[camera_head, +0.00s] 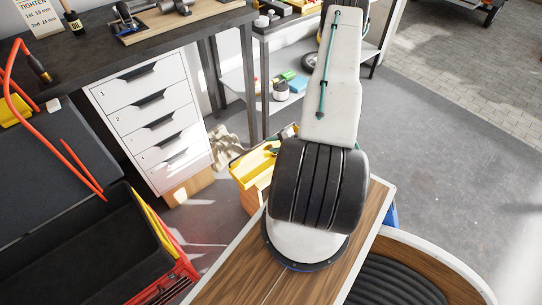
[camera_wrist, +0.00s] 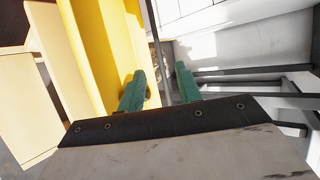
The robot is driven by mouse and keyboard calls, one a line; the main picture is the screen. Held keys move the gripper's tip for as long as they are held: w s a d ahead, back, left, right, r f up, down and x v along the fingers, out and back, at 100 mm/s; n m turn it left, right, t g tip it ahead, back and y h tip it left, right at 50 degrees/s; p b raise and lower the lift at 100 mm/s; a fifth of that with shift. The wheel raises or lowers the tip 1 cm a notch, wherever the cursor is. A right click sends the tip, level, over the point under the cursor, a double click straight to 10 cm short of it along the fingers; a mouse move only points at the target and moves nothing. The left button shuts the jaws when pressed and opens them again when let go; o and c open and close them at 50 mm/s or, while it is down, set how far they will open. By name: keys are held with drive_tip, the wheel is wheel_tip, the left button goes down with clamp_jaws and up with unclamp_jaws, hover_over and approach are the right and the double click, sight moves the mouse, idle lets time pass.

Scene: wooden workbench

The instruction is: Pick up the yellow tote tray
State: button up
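The yellow tote tray (camera_head: 248,166) shows in the head view just left of my arm, on a wooden support; my arm hides its right part. In the wrist view the yellow tray (camera_wrist: 92,48) fills the upper left, with a long wall running up the picture. My gripper (camera_wrist: 160,72) has two green fingers set apart, so it is open. The left finger lies over the tray's yellow side and a shadow falls beside it. The right finger is beyond the tray's right edge. I cannot tell whether either finger touches the tray.
A white drawer unit (camera_head: 150,115) stands left of the tray under the dark workbench (camera_head: 75,62). A grey shelf rack (camera_head: 240,82) with small items stands behind. A red-edged black bin (camera_head: 90,260) is at lower left. Grey floor (camera_head: 440,165) is open at right.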

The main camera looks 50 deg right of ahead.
drive_tip(key=x, duration=0.7)
drive_tip(key=shift+w+d+f, duration=0.25)
drive_tip(key=shift+f, duration=0.05)
clamp_jaws()
